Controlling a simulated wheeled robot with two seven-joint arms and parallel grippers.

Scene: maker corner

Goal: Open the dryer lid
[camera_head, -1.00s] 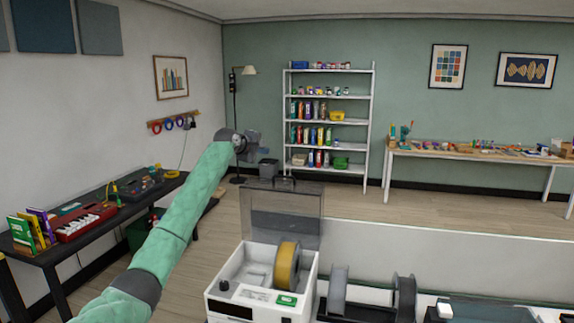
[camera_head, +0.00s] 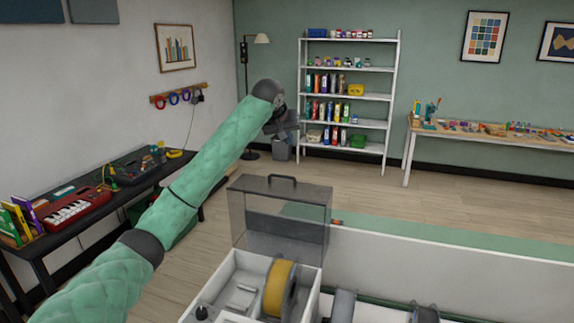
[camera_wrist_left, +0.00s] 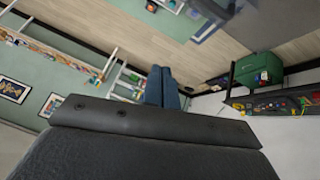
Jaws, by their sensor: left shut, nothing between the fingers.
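The dryer (camera_head: 219,288) is a white open-topped box at the bottom centre of the head view, with a yellow spool (camera_head: 277,289) inside. Its smoky see-through lid (camera_head: 280,214) stands upright at the box's back edge, raised, with a dark handle (camera_head: 268,180) on its top edge. My left gripper (camera_head: 288,128) is above and beyond the lid in the picture, apart from it. In the left wrist view its blue-grey fingers (camera_wrist_left: 163,88) are together, with nothing between them. My right gripper is not in view.
A dark table (camera_head: 52,248) with a red keyboard (camera_head: 70,210) stands at the left. More spools (camera_head: 343,306) are right of the dryer. A low white partition (camera_head: 440,270) runs to the right. A white shelf (camera_head: 345,95) and a workbench (camera_head: 480,138) stand at the back.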

